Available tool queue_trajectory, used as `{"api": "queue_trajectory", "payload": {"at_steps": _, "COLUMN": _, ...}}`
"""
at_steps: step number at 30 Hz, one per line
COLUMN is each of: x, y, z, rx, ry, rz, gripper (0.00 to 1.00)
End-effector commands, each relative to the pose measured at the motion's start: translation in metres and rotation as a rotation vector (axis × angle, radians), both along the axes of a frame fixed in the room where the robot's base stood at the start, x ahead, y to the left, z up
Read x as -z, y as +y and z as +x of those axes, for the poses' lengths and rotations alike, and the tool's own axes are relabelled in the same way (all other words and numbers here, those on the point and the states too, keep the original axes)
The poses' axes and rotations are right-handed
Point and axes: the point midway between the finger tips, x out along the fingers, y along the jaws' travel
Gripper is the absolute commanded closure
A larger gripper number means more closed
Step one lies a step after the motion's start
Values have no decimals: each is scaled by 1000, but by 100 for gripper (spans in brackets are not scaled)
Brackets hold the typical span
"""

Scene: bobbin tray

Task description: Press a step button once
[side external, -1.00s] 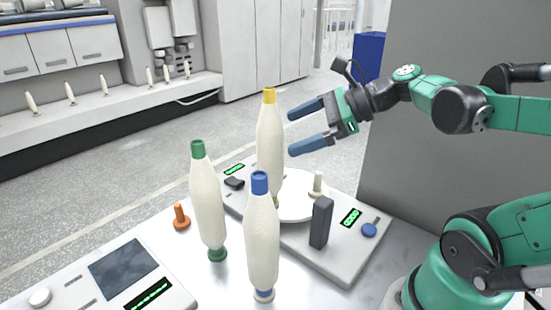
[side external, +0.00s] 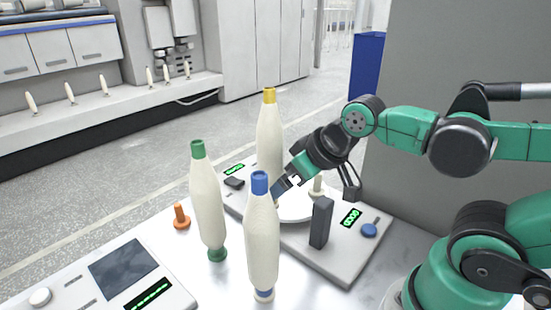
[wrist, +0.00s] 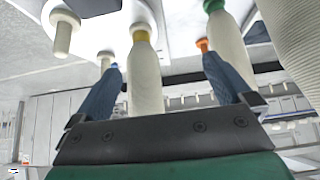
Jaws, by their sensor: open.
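A flat grey machine (side external: 345,270) carries a round blue button (side external: 369,230) at its right end and a dark flat control (side external: 234,182) at its left; I cannot tell which is a step button. My gripper (side external: 277,193) is low over the machine's white round plate (side external: 290,213), its fingers partly hidden behind the blue-capped bobbin (side external: 262,240). In the wrist view, the open fingers (wrist: 160,58) have the yellow-ringed bobbin (wrist: 146,75) showing between them; contact is unclear. This bobbin (side external: 269,135) stands upright in the side view.
A green-capped bobbin (side external: 208,205) stands upright at the left. An orange peg (side external: 181,217) is beside it. A dark upright block (side external: 321,222) and a white peg (side external: 318,184) stand near the plate. A panel with a screen (side external: 123,267) lies at the front left.

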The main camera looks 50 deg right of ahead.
Motion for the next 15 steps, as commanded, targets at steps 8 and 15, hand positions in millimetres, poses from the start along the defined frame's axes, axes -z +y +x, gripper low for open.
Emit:
{"api": "queue_trajectory", "payload": {"at_steps": 8, "x": 0, "y": 0, "z": 0, "rx": 3, "ry": 1, "rz": 4, "gripper": 30}}
{"api": "queue_trajectory", "payload": {"at_steps": 15, "x": 0, "y": 0, "z": 0, "rx": 4, "ry": 2, "rz": 4, "gripper": 98}}
